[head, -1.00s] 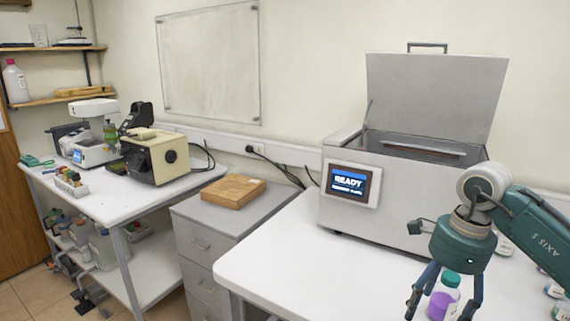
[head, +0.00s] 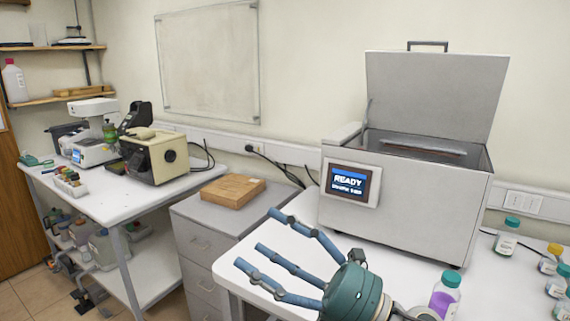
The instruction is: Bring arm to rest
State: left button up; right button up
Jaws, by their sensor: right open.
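My right gripper (head: 285,262) is in the lower middle of the head view, with its blue fingers spread and nothing between them. It is over the front left part of the white table (head: 290,240), pointing left. A bottle with a teal cap and purple label (head: 444,296) stands on the table to the right of the gripper, apart from the fingers. My left gripper is not in the picture.
A grey bath with a raised lid (head: 405,195) and a READY screen stands behind the gripper. Several capped bottles (head: 507,238) stand at the right. A drawer cabinet (head: 200,245) carries a wooden board (head: 233,190). Instruments (head: 152,155) stand on the left table.

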jog(key=w+d+f+m+t+h, duration=0.3)
jog(key=d+m+t+h, duration=0.35)
jog(key=m, duration=0.45)
jog(key=w+d+f+m+t+h, duration=0.3)
jog(key=w+d+m+t+h, duration=0.15)
jog(key=d+m+h, duration=0.4)
jog(key=s+d+f+m+g+h, duration=0.2)
jog(key=d+f+m+h, duration=0.1)
jog(key=f+m, duration=0.4)
jog(key=s+d+f+m+g+h, duration=0.2)
jog(key=s+d+f+m, duration=0.15)
jog(key=f, duration=0.65)
jog(key=s+d+f+m+g, duration=0.1)
jog(key=s+f+m+g, duration=0.2)
jog(key=s+f+g, duration=0.6)
jog(key=s+d+f+m+g, duration=0.1)
jog(key=s+f+m+g, duration=0.25)
jog(key=s+f, duration=1.3)
jog(key=f, duration=1)
jog(key=s+f, duration=0.4)
jog(key=f, duration=0.9)
jog(key=s+d+f+g, duration=0.2)
jog(key=s+d+f, duration=0.1)
jog(key=s+f, duration=1)
jog(key=s, duration=0.2)
jog(key=shift+s+f, duration=0.25)
jog(key=shift+s, duration=0.05)
